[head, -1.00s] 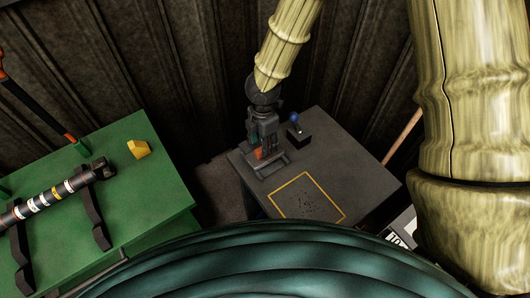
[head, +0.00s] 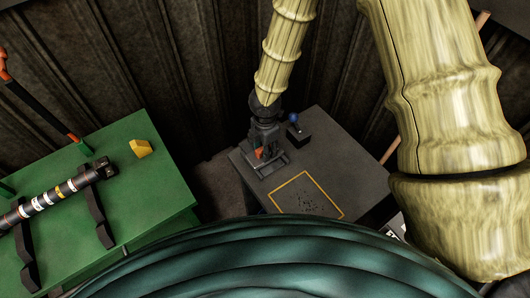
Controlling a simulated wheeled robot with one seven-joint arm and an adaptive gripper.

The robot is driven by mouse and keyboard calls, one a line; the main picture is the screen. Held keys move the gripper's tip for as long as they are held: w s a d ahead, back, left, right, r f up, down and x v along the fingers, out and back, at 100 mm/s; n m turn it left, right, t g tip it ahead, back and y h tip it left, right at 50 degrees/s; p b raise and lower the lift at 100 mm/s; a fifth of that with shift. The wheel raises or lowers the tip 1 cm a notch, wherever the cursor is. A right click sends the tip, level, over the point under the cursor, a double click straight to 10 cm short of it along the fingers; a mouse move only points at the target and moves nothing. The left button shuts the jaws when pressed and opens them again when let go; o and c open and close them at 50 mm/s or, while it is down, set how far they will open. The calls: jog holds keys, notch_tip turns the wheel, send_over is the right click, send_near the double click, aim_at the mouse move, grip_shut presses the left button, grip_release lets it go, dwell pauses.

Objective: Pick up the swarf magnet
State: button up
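My gripper (head: 264,146) is dark and points down at the back left of a dark grey bench (head: 347,172). It is over a low dark stand (head: 270,167). A small orange-red part (head: 259,153) shows between or just behind its fingers, and is probably the swarf magnet, mostly hidden. I cannot tell whether the fingers touch it or how far they are closed. A yellow-outlined square (head: 279,187) with dark specks, like swarf, is marked on the bench in front of the stand.
A blue knob (head: 293,118) on a black block (head: 299,134) stands close to the right of my gripper. On the left, a green table (head: 150,205) bears a shaft (head: 50,193) on dark cradles and a yellow block (head: 140,148). A ribbed dark wall (head: 200,60) stands behind.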

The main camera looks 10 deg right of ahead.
grip_shut()
jog(key=shift+r, duration=0.1)
jog(key=shift+r+b, duration=0.6)
jog(key=shift+r, duration=1.05)
jog(key=s+d+r+b, duration=0.1)
jog(key=s+d+b, duration=0.2)
jog(key=s, duration=1.2)
jog(key=shift+s+r+b, duration=0.25)
jog(key=shift+s+b, duration=0.05)
jog(key=shift+b, duration=0.6)
jog(key=shift+d, duration=0.1)
